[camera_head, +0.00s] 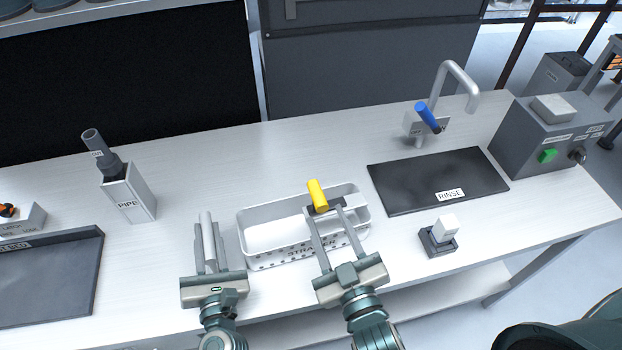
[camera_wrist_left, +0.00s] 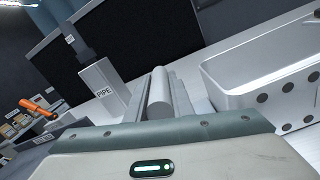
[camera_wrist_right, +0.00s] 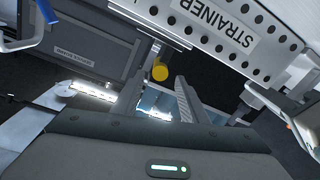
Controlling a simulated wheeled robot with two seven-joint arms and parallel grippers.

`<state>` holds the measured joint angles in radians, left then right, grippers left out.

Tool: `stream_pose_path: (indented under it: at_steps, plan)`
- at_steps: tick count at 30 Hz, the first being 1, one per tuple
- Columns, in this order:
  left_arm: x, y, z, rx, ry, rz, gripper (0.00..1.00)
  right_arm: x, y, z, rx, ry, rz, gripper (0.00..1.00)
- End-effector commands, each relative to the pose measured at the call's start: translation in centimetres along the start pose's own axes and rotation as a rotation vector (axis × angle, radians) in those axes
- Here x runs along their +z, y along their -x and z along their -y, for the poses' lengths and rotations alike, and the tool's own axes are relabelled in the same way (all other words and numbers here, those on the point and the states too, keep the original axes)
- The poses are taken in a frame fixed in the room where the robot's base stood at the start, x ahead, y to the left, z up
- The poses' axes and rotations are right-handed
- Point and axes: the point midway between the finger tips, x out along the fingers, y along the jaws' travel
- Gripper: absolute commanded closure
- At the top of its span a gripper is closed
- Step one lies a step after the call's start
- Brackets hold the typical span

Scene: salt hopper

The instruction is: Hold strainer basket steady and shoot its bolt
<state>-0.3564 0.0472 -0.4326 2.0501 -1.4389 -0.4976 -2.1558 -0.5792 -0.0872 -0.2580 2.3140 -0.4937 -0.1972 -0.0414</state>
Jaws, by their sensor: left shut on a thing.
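The white perforated strainer basket (camera_head: 252,245), labelled STRAINER, sits on the white worktop; its label side also shows in the right wrist view (camera_wrist_right: 190,22). A grey bar (camera_wrist_left: 158,95) stands at its left end, and my left gripper (camera_head: 207,228) is shut on this bar. The bolt's yellow knob (camera_head: 317,194) sits on the basket's upper right part; its round end shows in the right wrist view (camera_wrist_right: 160,71). My right gripper (camera_head: 325,212) is open over the basket's front, its fingertips spread close to the knob. I cannot tell whether they touch it.
A grey PIPE holder (camera_head: 130,195) stands left of the basket. A control box (camera_head: 545,140) stands far right.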

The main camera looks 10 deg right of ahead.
Motion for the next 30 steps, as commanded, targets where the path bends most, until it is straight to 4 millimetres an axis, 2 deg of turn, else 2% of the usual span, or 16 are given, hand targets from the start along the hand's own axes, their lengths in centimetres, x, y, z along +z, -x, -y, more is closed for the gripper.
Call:
stream_pose_path:
  at_steps: [1,11,24,30]
  plan:
    - [-1.1,0.3,0.5,-0.009,-0.002,-0.019,1.00,0.1,-0.1,0.1,0.000,0.000,-0.001,0.60]
    - [-1.1,0.3,0.5,-0.009,-0.002,-0.019,1.00,0.0,-2.7,0.0,0.000,-0.001,-0.004,0.60]
    - [-1.1,0.3,0.5,-0.009,-0.002,-0.019,1.00,0.0,-9.1,0.0,0.000,0.001,-0.003,0.60]
    - [-1.1,0.3,0.5,-0.009,-0.002,-0.019,1.00,0.1,-11.2,0.0,0.000,0.000,-0.002,0.60]
